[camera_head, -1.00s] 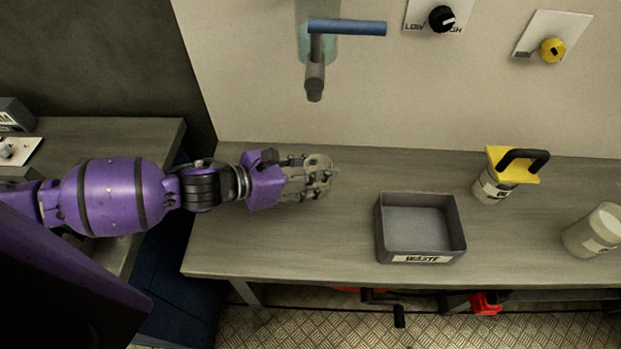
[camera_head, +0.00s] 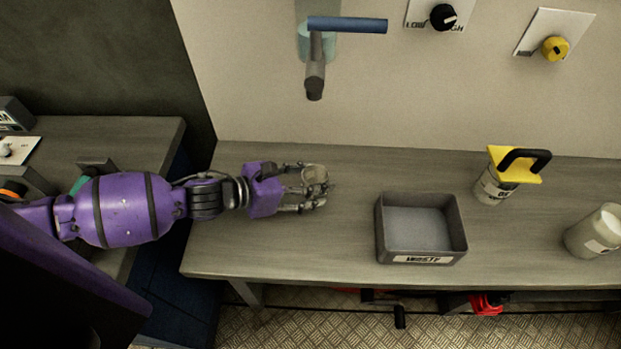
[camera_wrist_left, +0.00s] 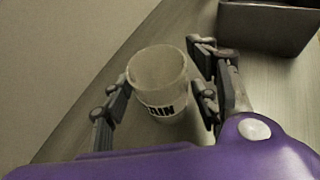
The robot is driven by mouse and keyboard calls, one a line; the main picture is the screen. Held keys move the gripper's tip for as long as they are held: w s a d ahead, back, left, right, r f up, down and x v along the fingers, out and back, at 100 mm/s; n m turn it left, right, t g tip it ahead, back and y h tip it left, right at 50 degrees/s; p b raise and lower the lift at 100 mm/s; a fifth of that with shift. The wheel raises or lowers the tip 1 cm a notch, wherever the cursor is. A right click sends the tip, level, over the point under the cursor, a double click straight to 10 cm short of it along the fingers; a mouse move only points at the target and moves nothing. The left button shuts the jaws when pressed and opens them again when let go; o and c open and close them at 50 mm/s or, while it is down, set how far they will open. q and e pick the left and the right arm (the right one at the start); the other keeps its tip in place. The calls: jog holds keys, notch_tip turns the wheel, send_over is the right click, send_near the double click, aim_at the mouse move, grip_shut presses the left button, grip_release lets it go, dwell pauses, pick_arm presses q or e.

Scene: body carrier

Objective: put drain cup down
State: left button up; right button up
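The drain cup (camera_head: 316,175) is a small pale grey cup near the left part of the workbench, between the fingers of my left gripper (camera_head: 308,187). In the left wrist view the drain cup (camera_wrist_left: 160,85) looks upright on the bench, with dark lettering ending in "AIN" on its front. The fingers are spread on both sides of the cup, with narrow gaps, so the gripper looks open around it. The cup's base is partly hidden in the head view. My right gripper is not in view.
A grey open tray marked "WASTE" (camera_head: 458,235) stands to the right of the cup. Beyond it are a yellow-topped container with a black handle (camera_head: 497,188) and a pale cup (camera_head: 592,236). A blue-handled tap (camera_head: 315,78) is on the wall above. Bench around the cup is clear.

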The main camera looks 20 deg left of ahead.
pick_arm(q)
jog(key=shift+r, duration=0.1)
jog(key=shift+s+a+r, duration=0.1)
jog(key=shift+r, duration=0.1)
jog(key=v, duration=1.1)
jog(key=shift+s+a, duration=0.2)
jog(key=shift+r, duration=0.1)
